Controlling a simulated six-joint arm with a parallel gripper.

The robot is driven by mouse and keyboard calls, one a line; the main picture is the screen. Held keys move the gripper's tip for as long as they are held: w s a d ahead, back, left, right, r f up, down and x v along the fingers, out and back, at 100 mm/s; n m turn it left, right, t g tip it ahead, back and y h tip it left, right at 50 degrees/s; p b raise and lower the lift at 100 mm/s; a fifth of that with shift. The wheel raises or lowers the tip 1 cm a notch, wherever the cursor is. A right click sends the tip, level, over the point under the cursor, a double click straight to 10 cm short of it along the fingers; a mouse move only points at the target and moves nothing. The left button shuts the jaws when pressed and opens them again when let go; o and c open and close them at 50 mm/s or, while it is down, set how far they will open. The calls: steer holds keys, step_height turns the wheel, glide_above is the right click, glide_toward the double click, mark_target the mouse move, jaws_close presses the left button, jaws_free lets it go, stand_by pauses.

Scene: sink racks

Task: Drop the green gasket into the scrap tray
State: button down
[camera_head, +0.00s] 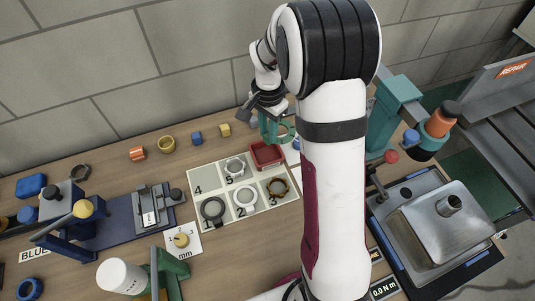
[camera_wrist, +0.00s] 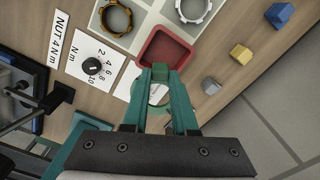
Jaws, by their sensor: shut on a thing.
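My gripper (camera_head: 269,130) is shut on the green gasket (camera_head: 291,131), a thin ring that sticks out to the right of the fingers in the head view. In the wrist view the green fingertips (camera_wrist: 160,73) hold the ring, and the fingers hide part of it. The red scrap tray (camera_head: 267,157) is a small square dish at the upper right corner of the numbered rack. It looks empty. In the wrist view the tray (camera_wrist: 166,48) lies just past the fingertips, and the gasket appears above the bench beside it.
The pale numbered rack (camera_head: 206,179) holds several rings left of the tray. A green press-like device (camera_head: 392,108) stands to the right. My arm hides the bench's middle right.

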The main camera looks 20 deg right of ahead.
steer(key=shift+f, duration=0.25)
steer(key=c, duration=0.6)
jaws_free()
step_height(320, 180, up, 16)
steer(key=shift+f, duration=0.1)
steer(key=s+a+f+n, duration=0.1)
steer(key=s+a+n, duration=0.1)
steer(key=s, duration=0.7)
steer(key=s+a+f+n+y, duration=0.1)
steer(key=s+a+f+n, duration=0.1)
steer(key=s+a, duration=0.3)
steer(key=s+a+f+n, duration=0.1)
steer(key=s+a+n, duration=0.2)
steer(key=s, duration=1)
steer(key=shift+a+f+y, duration=0.15)
steer(key=shift+f+y, duration=0.05)
steer(key=shift+y, duration=0.2)
